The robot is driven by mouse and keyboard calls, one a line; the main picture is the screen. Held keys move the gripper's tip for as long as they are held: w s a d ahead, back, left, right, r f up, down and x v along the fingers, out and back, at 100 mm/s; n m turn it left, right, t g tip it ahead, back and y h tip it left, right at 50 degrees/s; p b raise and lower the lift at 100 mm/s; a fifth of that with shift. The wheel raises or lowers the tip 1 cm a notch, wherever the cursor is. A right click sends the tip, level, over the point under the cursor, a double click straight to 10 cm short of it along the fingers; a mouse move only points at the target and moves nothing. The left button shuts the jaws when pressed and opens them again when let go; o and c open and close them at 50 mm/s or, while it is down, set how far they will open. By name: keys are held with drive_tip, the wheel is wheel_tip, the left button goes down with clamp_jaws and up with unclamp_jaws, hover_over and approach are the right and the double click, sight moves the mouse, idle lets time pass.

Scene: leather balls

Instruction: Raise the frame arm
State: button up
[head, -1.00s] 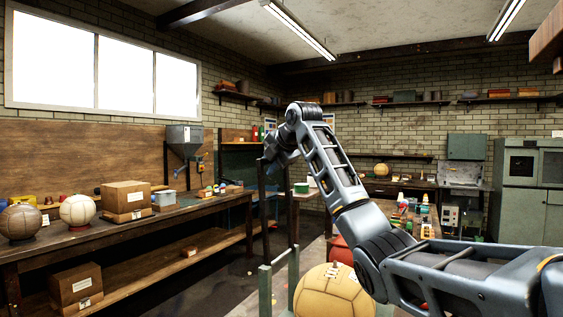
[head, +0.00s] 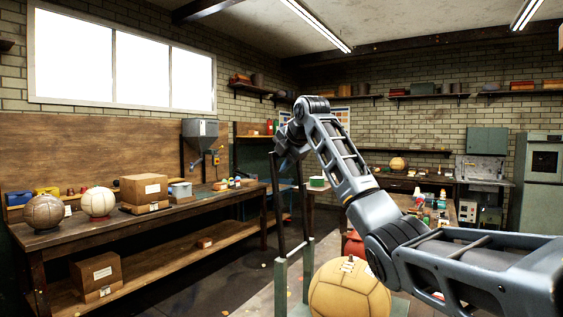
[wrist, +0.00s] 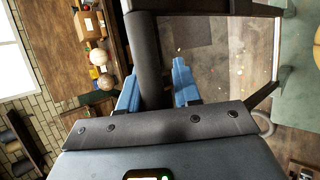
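The frame arm shows as upright dark bars (head: 278,205) on green posts (head: 281,285) in the head view. The bars stand nearly vertical, leaning slightly. My gripper (head: 280,152) is at their upper end, small and dark there, so its fingers are hard to make out. In the wrist view, one thick dark bar (wrist: 149,60) of the frame arm runs between the two blue fingers of my gripper (wrist: 156,85). The left finger is close against the bar, and a narrow gap shows at the right finger. The bar's lower part is hidden behind my gripper's palm.
A wooden workbench (head: 140,222) at left holds two balls and cardboard boxes. Dark floor lies between the bench and the frame.

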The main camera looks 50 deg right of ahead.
drive_tip(key=shift+r, duration=0.15)
drive_tip(key=b+v, duration=0.2)
drive_tip(key=v, duration=0.5)
drive_tip(key=shift+s+r, duration=0.2)
drive_tip(key=shift+s, duration=0.15)
idle(0.5)
